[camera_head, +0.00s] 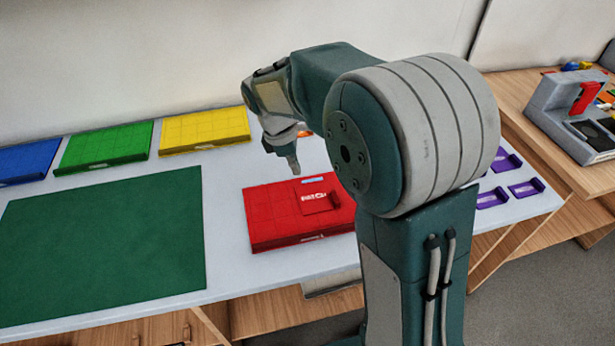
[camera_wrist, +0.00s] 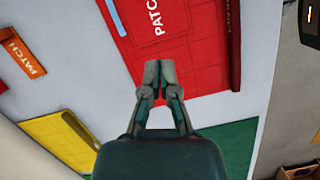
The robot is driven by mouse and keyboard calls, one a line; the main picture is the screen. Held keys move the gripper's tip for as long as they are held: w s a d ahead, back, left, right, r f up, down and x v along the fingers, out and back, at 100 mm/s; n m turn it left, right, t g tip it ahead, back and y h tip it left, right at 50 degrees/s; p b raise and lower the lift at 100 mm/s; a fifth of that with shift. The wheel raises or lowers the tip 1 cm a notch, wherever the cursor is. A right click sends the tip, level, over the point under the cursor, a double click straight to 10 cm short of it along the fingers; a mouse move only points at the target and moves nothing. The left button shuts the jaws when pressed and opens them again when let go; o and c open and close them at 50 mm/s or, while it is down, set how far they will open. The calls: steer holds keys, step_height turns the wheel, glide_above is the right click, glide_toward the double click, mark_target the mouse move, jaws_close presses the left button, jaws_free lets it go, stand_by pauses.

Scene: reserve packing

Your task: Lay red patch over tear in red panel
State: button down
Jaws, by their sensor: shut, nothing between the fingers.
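The red panel (camera_head: 277,224) lies flat on the white table right of the green mat. The red patch (camera_head: 319,201), marked with white lettering, lies on the right part of the panel; it also shows in the wrist view (camera_wrist: 174,15). A small blue strip (camera_head: 312,180) shows at the patch's far edge. No tear is visible in the panel. My gripper (camera_head: 292,170) is shut and empty, above the table near the panel's far edge.
Blue (camera_head: 27,160), green (camera_head: 104,146) and yellow (camera_head: 204,129) panels line the table's back. A green mat (camera_head: 103,245) fills the left. An orange patch (camera_wrist: 22,54) lies beyond the red panel. Purple patches (camera_head: 525,188) lie at right. A grey machine (camera_head: 567,118) stands far right.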

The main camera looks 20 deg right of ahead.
mark_target(331, 195)
steer(key=x, duration=0.9)
steer(key=shift+d+f, duration=0.2)
steer(key=shift+f, duration=0.05)
steer(key=d, duration=0.1)
steer(key=s+d, duration=0.1)
steer(key=d, duration=0.1)
steer(key=shift+r, duration=0.15)
steer(key=shift+d, duration=0.45)
steer(key=shift+s+d, duration=0.25)
steer(key=shift+d, duration=0.5)
